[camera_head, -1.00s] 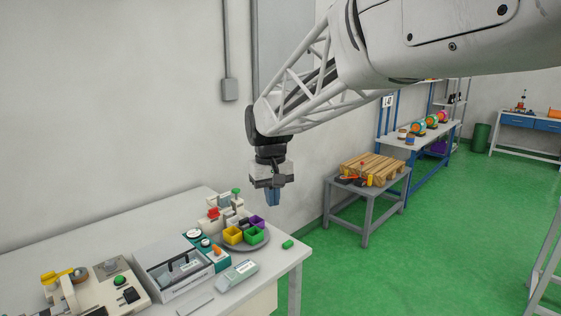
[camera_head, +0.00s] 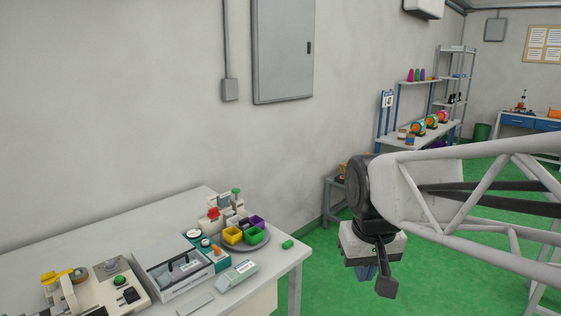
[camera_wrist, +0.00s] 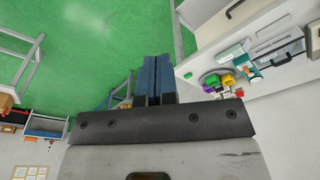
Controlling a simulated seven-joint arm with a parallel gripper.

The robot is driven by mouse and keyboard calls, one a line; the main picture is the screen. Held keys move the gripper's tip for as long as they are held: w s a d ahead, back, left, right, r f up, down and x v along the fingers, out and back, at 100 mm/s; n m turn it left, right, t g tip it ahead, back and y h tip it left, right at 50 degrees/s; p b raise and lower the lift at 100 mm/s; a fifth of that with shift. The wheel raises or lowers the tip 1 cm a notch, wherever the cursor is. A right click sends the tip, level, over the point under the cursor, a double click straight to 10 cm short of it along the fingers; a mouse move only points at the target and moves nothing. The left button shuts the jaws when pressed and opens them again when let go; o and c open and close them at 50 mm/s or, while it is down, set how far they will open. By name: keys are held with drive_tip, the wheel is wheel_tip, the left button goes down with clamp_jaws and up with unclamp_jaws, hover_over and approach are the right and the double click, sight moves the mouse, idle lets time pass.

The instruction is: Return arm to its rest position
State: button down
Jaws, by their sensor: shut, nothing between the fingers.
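My gripper (camera_head: 368,271) is to the right of the workbench, over the green floor, pointing down. Its blue fingers are partly hidden behind the wrist parts in the head view. In the wrist view my gripper (camera_wrist: 155,62) shows its two blue fingers side by side, shut with nothing between them. The white bench (camera_head: 128,228) is to the left, apart from my gripper.
On the bench are a round grey tray with yellow, green and purple bins (camera_head: 254,236), a green cylinder (camera_head: 288,244), a clear-lidded box (camera_head: 172,272) and a machine (camera_head: 95,288). My arm hides much of the grey stand (camera_head: 334,205) behind it. Green floor lies around my gripper.

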drive_tip(key=s+d+f, duration=0.2)
drive_tip(key=s, duration=0.2)
drive_tip(key=s+d+f+m, duration=0.1)
drive_tip(key=s+f, duration=0.1)
drive_tip(key=s, duration=0.3)
drive_tip(key=shift+s+d+f+t, duration=0.3)
drive_tip(key=shift+d+t, duration=0.1)
